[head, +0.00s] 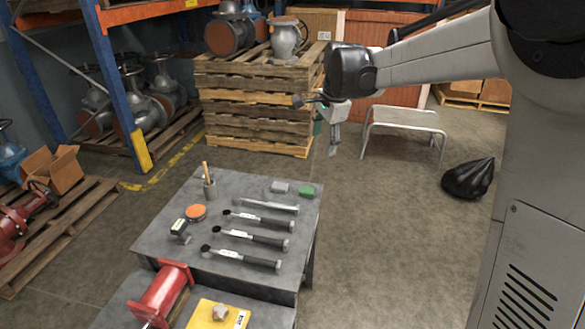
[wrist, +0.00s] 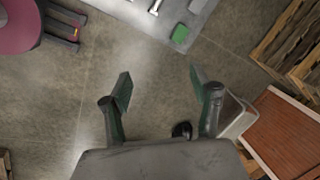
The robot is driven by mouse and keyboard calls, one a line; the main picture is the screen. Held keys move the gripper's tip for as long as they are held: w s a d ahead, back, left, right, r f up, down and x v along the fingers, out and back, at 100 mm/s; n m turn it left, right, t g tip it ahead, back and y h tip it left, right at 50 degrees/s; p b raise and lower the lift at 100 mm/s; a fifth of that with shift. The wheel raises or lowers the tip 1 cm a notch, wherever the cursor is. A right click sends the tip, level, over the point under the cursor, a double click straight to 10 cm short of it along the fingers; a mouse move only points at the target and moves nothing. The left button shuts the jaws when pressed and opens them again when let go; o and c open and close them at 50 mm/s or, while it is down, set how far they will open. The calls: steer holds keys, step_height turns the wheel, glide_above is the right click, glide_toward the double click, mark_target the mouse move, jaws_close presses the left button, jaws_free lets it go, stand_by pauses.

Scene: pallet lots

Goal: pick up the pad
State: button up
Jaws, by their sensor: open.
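A small green block (head: 307,191), which looks like the pad, lies flat near the far right corner of the grey table (head: 150,240). It also shows in the wrist view (wrist: 180,33), at the table's corner, beyond my fingertips and a little right of the middle. A light grey block (head: 280,187) lies just left of it in the head view. My gripper (head: 334,138) hangs in the air beyond the table's far edge, above the floor and apart from the pad. In the wrist view the two fingers (wrist: 160,76) are spread with nothing between them.
A stacked pallet pile (head: 255,105) and a metal step stool (head: 400,118) stand behind.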

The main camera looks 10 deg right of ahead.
steer(key=w+f+m+g, duration=0.1)
steer(key=w+f+m, duration=0.3)
steer(key=w+f, duration=0.45)
steer(key=m+g, duration=0.1)
steer(key=m, duration=0.3)
glide_toward(307, 190)
steer(key=f, duration=0.6)
steer(key=w+f, duration=0.1)
steer(key=f, duration=0.2)
steer(key=shift+a+f+b, duration=0.2)
steer(key=shift+f+b, duration=0.05)
steer(key=shift+b, duration=0.05)
steer(key=shift+s, duration=0.1)
steer(key=c, duration=1)
steer(key=shift+c, duration=0.2)
steer(key=shift+r, duration=0.1)
steer(key=shift+r, duration=0.45)
steer(key=r, duration=0.2)
steer(key=a+r, duration=0.1)
steer(key=r, duration=0.1)
steer(key=shift+s, duration=0.15)
steer(key=s+a+r, duration=0.1)
steer(key=a+r, duration=0.2)
steer(key=a, duration=0.2)
steer(key=s+a+r+p, duration=0.1)
steer(key=s+a+r, duration=0.1)
steer(key=a, duration=0.3)
steer(key=shift+s+r, duration=0.25)
steer(key=shift+r, duration=0.25)
